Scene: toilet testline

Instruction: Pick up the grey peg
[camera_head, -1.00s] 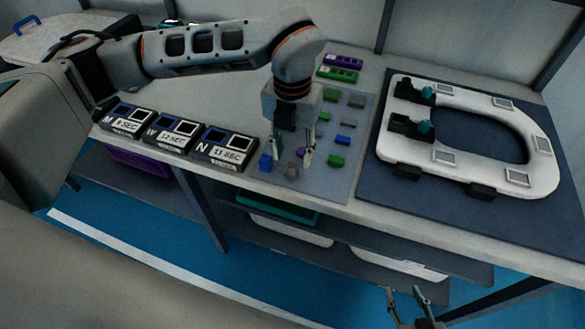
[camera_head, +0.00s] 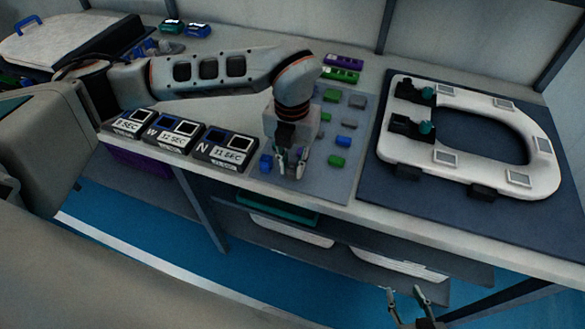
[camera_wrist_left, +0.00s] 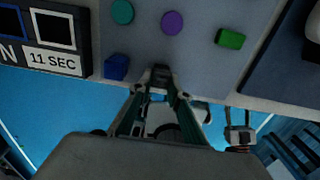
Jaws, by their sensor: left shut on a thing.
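My left gripper (camera_head: 290,162) points down at the front edge of the grey mat (camera_head: 325,185) on the bench. In the left wrist view its fingertips (camera_wrist_left: 161,84) are shut on a small dark grey peg (camera_wrist_left: 161,73). The fingers mostly hide this peg in the head view. I cannot tell whether it is clear of the mat. Other grey pegs (camera_head: 357,101) lie further back on the mat. My right gripper (camera_head: 407,297) is at the bottom of the head view, with its fingers apart and empty.
A blue block (camera_wrist_left: 115,67) lies just left of the left fingers. A purple peg (camera_wrist_left: 172,22) and a green block (camera_wrist_left: 229,38) lie beyond them. Timer boxes (camera_head: 222,148) stand to the left. A white toilet seat (camera_head: 455,100) lies on a dark mat to the right.

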